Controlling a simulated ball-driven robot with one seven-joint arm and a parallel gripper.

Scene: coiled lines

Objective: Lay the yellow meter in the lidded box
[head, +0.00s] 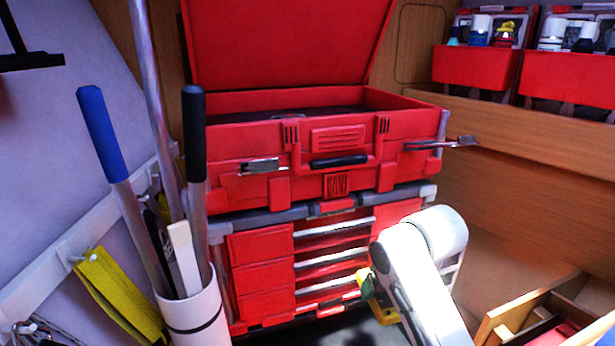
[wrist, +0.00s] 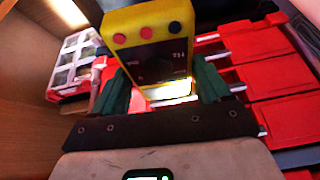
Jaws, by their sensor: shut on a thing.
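The yellow meter (wrist: 148,22) is upright in the wrist view, with its dark face and red and black buttons toward the camera. My gripper (wrist: 160,88) is shut on it, one green finger on each side. In the head view my white arm hides most of the meter; a small yellow part (head: 366,288) shows in front of the drawers. The lidded box (head: 335,140) is a red case on top of the drawer unit, with its lid (head: 285,40) raised. Its inside looks dark and its floor is hidden. The meter is below and in front of the box.
Red drawers (head: 262,275) stand under the box. A white tube (head: 195,315) with long-handled tools stands at the left front. Red bins (head: 475,65) sit on a wooden ledge at right. An open wooden drawer (head: 545,315) lies lower right.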

